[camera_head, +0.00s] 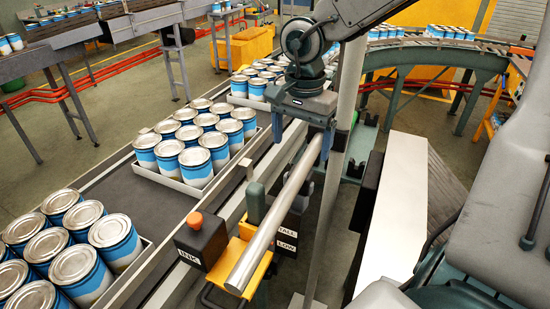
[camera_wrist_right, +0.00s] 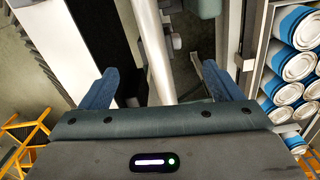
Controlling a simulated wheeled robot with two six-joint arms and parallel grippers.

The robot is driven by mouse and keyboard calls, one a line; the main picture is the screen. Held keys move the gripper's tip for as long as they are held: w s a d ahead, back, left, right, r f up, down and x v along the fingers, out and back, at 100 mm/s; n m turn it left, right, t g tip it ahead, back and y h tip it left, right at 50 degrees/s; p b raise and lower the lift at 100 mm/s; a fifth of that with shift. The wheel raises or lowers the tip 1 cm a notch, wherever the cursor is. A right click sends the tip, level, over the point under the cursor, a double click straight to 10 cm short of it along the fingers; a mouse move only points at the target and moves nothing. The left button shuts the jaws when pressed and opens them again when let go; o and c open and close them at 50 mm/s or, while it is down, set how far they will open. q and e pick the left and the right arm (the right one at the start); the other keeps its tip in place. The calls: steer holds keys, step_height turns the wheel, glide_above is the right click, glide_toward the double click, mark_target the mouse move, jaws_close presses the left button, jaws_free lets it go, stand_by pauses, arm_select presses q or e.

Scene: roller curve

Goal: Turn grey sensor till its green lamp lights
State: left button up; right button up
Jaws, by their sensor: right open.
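A long silver-grey bar (camera_head: 272,222) slants down from my right gripper (camera_head: 303,138) towards a yellow bracket at the bottom. My right gripper's blue fingers are open on either side of the bar, with gaps showing. The right wrist view shows the fingers (camera_wrist_right: 160,84) apart, with the bar (camera_wrist_right: 152,45) between them. A grey-green rounded knob (camera_head: 256,200) stands left of the bar. I cannot tell which grey part is the sensor. I see no lit green lamp on the station. My left gripper is not in view.
A black box labelled INK (camera_head: 200,240) with an orange knob stands beside a label plate reading TALL and LOW (camera_head: 287,238). Trays of blue-and-white cans (camera_head: 195,145) line the conveyor (camera_head: 155,205) at left. A pale panel (camera_head: 397,205) stands to the right.

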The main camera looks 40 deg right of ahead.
mark_target(300, 166)
step_height(300, 166, down, 3)
steer(key=shift+s+f+b, duration=0.1)
steer(key=shift+s+b, duration=0.05)
steer(key=shift+b, duration=0.75)
step_height(300, 166, down, 6)
steer(key=shift+f+p, duration=0.1)
steer(key=shift+p, duration=0.8)
steer(key=shift+f, duration=0.5)
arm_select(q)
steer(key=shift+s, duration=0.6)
arm_select(e)
steer(key=shift+f, duration=0.1)
